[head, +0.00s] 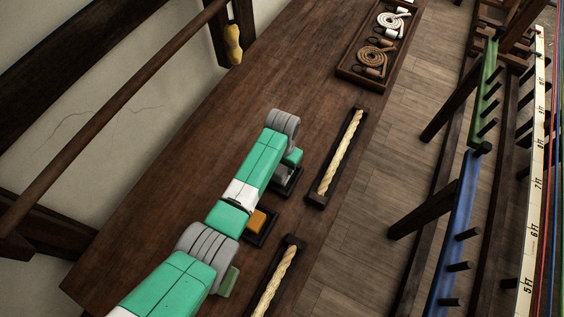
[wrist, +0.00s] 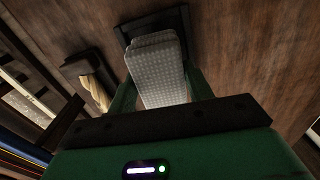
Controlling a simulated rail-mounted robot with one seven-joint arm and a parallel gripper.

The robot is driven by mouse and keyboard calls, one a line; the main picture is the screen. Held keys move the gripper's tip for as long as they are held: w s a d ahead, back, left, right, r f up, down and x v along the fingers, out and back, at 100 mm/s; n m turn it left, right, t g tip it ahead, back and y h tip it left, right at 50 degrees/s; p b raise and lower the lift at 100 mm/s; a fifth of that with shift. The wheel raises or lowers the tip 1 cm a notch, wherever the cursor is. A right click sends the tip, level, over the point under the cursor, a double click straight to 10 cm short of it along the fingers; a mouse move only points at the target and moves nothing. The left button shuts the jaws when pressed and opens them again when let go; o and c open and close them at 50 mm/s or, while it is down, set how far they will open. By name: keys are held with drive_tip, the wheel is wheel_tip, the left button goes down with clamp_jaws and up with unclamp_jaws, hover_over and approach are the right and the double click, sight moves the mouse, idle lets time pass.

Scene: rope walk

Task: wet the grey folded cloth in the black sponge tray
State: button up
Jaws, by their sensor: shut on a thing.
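My gripper (wrist: 158,80) is shut on the grey folded cloth (wrist: 158,68), which has a dotted weave and sits between the two green fingers in the wrist view. A dark square tray (wrist: 180,20) lies just beyond the cloth; I cannot tell whether the cloth touches it. In the head view my gripper (head: 292,157) is over a small dark tray (head: 287,187), and the cloth is mostly hidden. A black tray (head: 250,240) holding an orange sponge (head: 263,219) stands nearer on the bench, beside my arm and partly hidden by it.
Long dark trays with pale rope (head: 328,175) and (head: 273,283) lie along the bench's right edge. A wooden tray (head: 347,75) with coiled ropes stands at the far end. A yellow-handled thing (head: 233,42) is by the wall. Bare bench (head: 200,130) lies left of my arm.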

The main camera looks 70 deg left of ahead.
drive_tip(key=shift+r+p, duration=3.25)
drive_tip(key=shift+r, duration=0.25)
drive_tip(key=shift+f, duration=0.1)
